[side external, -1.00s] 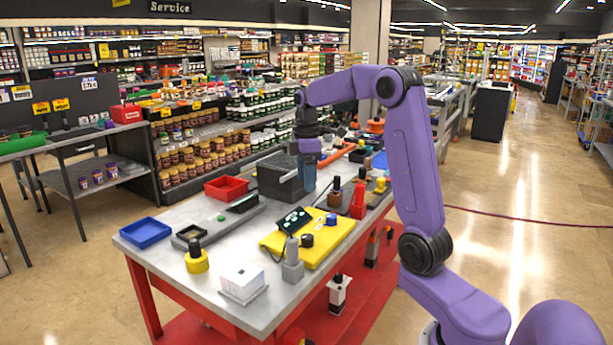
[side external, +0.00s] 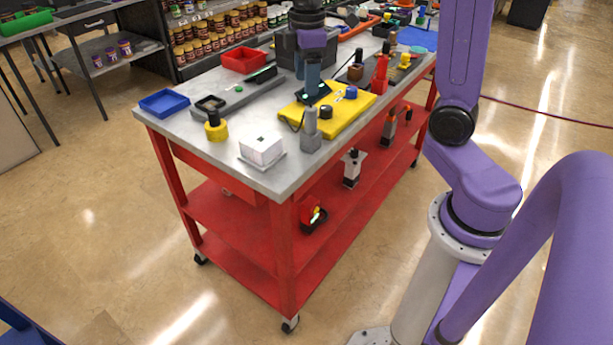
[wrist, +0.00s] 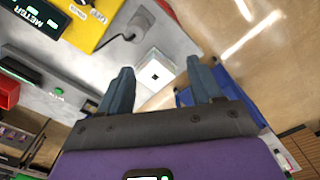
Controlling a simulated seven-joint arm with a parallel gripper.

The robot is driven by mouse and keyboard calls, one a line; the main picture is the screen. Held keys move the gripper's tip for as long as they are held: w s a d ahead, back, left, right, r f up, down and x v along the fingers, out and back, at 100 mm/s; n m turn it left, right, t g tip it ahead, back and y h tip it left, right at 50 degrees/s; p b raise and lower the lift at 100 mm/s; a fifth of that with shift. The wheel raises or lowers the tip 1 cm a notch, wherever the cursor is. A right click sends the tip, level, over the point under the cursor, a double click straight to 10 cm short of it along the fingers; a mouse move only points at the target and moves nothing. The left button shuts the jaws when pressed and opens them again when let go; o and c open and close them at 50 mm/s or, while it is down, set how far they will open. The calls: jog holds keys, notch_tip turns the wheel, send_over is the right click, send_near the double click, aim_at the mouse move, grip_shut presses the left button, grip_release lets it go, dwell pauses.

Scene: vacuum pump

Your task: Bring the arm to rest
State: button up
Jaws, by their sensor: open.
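My gripper (side external: 311,80) is above the worktop of the red cart (side external: 246,165). Its purple body and blue-grey fingers show just behind the black meter (side external: 314,94) in the side view. In the wrist view my gripper (wrist: 160,78) has its two fingers spread wide, with nothing held between them. The white box (wrist: 154,74) shows beyond the gap, down on the worktop. It also stands at the front of the worktop in the side view (side external: 262,149). My upper arm is cut off by the top edge of the side view.
A yellow pad (side external: 345,113) with the meter, a grey cylinder part (side external: 310,130), a yellow-based part (side external: 216,129), a blue tray (side external: 164,103) and a red tray (side external: 243,60) occupy the worktop. A dark grey box (side external: 290,52) stands beside my gripper. Floor in front is clear.

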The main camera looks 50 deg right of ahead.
jog(key=s+a+f, duration=0.2)
jog(key=s+a, duration=0.1)
jog(key=s, duration=0.5)
jog(key=s+a+f+n, duration=0.1)
jog(key=s+a, duration=0.2)
jog(key=s, duration=0.5)
jog(key=s+a+f+n, duration=0.1)
jog(key=s+a+f, duration=0.1)
jog(key=s, duration=0.6)
jog(key=shift+s+a+f, duration=0.2)
jog(key=shift+a+f, duration=0.1)
jog(key=shift+a, duration=0.35)
